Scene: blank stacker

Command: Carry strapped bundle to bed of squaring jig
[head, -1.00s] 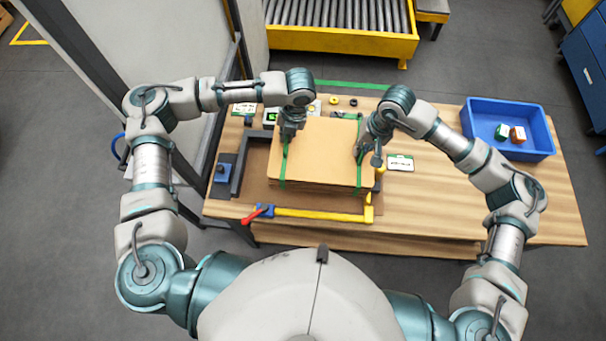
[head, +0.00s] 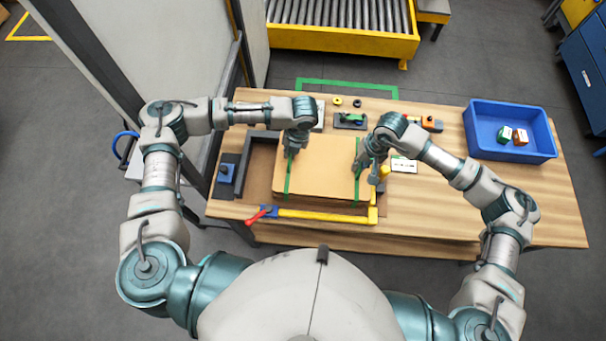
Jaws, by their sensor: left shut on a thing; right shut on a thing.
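The strapped bundle (head: 322,166), a flat tan cardboard stack with two green straps, is over the squaring jig. My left gripper (head: 292,150) is shut on the left strap area and my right gripper (head: 361,166) on the right strap area. The jig's brown bed (head: 258,184) shows left of the bundle, inside a dark corner fence (head: 240,170). A yellow bar (head: 325,215) with a red handle (head: 257,216) runs along the front. The bundle looks level and low over the bed; I cannot tell if it touches, as its underside is hidden.
A blue tray (head: 480,151) with small boxes stands at the right of the wooden table (head: 450,205). A strapping tool (head: 350,121), an orange tool (head: 428,123) and a white card (head: 404,165) lie near the bundle. A roller conveyor (head: 340,38) is behind.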

